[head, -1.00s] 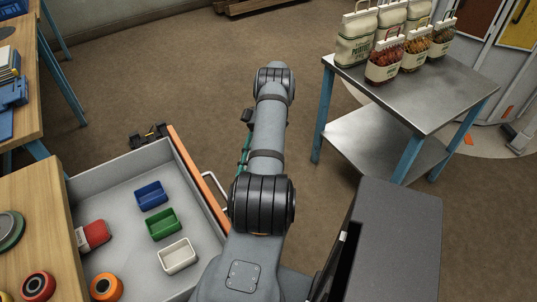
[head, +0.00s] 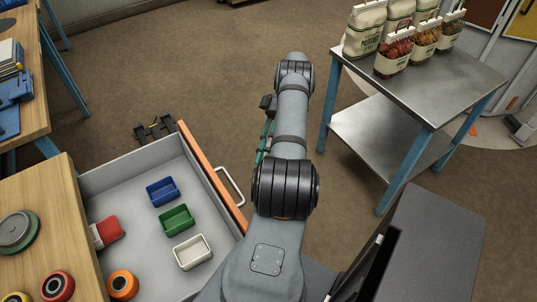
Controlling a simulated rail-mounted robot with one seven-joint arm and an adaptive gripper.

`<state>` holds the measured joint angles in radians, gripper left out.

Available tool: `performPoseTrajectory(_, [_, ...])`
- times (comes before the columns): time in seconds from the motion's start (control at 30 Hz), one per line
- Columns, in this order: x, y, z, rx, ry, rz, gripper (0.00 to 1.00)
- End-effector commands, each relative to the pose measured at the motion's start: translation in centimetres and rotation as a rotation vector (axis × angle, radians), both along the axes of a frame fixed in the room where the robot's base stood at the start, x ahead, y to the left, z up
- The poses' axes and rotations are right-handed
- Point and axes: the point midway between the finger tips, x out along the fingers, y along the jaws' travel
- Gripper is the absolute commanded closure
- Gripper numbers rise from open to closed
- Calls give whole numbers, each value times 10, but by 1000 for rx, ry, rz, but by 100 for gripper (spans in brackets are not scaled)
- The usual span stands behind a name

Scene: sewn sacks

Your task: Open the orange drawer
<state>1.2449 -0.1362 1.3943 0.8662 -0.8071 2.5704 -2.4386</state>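The orange drawer (head: 215,178) is pulled well out of the wooden-topped cabinet, with its orange front facing right and a pale bar handle (head: 231,187) on it. Inside lie a blue bin (head: 162,191), a green bin (head: 176,220), a white bin (head: 192,252), a red-and-white item (head: 106,232) and an orange roll (head: 122,285). My gripper (head: 154,131) shows only in part, beyond the drawer's far corner and apart from the handle. Its finger opening is too small to tell.
A steel table (head: 415,85) with several sewn sacks stands at the right. A wooden workbench (head: 32,112) stands at the far left. The wooden cabinet top (head: 35,190) holds rolls and a grey-green disc. Brown floor is clear beyond my arm.

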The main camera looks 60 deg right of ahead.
Motion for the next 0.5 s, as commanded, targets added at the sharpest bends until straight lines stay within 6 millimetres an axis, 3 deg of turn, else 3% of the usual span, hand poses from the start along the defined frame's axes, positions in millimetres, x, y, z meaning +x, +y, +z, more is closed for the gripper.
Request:
performPoseTrajectory(0.17, [-5,-3,2,-1,0,-16,63])
performPoseTrajectory(0.33, [-48,-25,8,14,6,-174,63])
performPoseTrajectory(0.4, [-76,-19,16,96,20,-294,63])
performPoseTrajectory(0.5, [-86,2,33,270,-43,-504,63])
